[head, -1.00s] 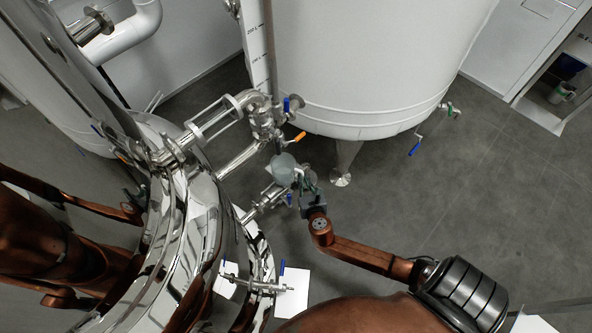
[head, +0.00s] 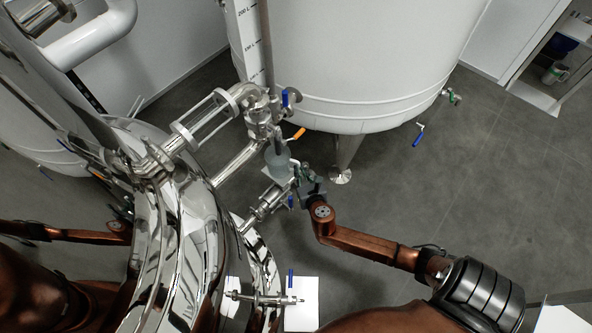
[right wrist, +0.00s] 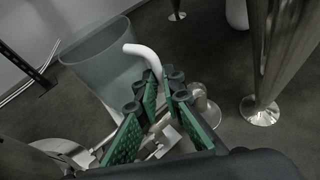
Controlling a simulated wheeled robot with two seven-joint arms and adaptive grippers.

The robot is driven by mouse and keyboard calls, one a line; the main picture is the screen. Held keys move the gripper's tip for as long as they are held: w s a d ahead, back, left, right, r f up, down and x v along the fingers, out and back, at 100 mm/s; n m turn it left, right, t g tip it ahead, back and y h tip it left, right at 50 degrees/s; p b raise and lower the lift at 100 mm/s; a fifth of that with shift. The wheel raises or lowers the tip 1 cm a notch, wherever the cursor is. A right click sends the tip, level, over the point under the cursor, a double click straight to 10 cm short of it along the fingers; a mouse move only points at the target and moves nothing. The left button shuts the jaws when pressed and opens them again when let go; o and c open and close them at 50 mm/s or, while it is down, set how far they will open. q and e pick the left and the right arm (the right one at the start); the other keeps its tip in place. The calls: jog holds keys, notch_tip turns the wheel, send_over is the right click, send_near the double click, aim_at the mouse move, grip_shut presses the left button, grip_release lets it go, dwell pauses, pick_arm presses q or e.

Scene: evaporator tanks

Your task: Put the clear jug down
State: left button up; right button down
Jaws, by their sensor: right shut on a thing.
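The clear jug (head: 278,163) is a see-through, greyish vessel with a white handle. In the head view it is upright below the valve with the orange lever (head: 297,134), left of my right gripper (head: 300,174). In the right wrist view the jug (right wrist: 105,62) is at upper left and its white handle (right wrist: 147,55) runs down between the green-padded fingers (right wrist: 163,92). My right gripper is shut on this handle. The jug's base is partly hidden, and I cannot tell whether it touches anything. My left gripper is hidden past the shiny tank.
A shiny steel tank (head: 185,235) with pipes and valves stands at left. A large white tank (head: 365,60) on legs stands behind. The grey floor (head: 480,200) at right is clear.

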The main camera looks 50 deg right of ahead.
jog(key=shift+r, duration=0.1)
jog(key=c, duration=2.1)
grip_release()
jog(key=shift+f, duration=0.2)
pick_arm(q)
jog(key=shift+f, duration=0.1)
pick_arm(e)
jog(key=shift+r, duration=0.1)
pick_arm(q)
jog(key=s+a+r+g+y+p, duration=0.1)
jog(key=s+a+r+g+p, duration=0.2)
jog(key=r, duration=0.6)
jog(key=s+g+p, duration=0.1)
jog(key=s+p, duration=0.1)
jog(key=p, duration=0.1)
jog(key=shift+s+r, duration=0.25)
pick_arm(e)
jog(key=v, duration=1.2)
